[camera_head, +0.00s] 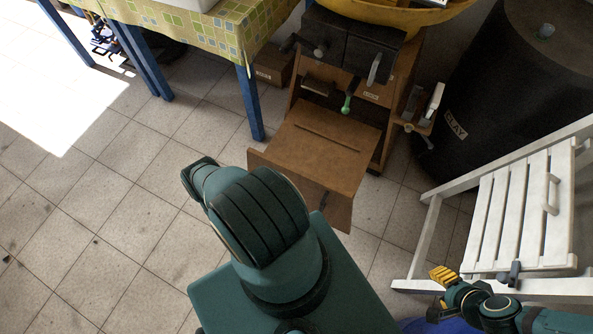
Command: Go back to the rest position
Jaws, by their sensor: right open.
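My right gripper (438,293) is at the lower right, at the end of my teal and black arm. It is open, with one yellow ridged finger showing clearly, and I see nothing between its fingers. My left gripper is not in view. Teal and black parts of my own body fill the lower middle and hide the floor there.
A table with a patterned cloth (215,30) and blue legs is at the upper left. A black barrel (510,75) labelled CLAY is at the right. The tiled floor at left is clear.

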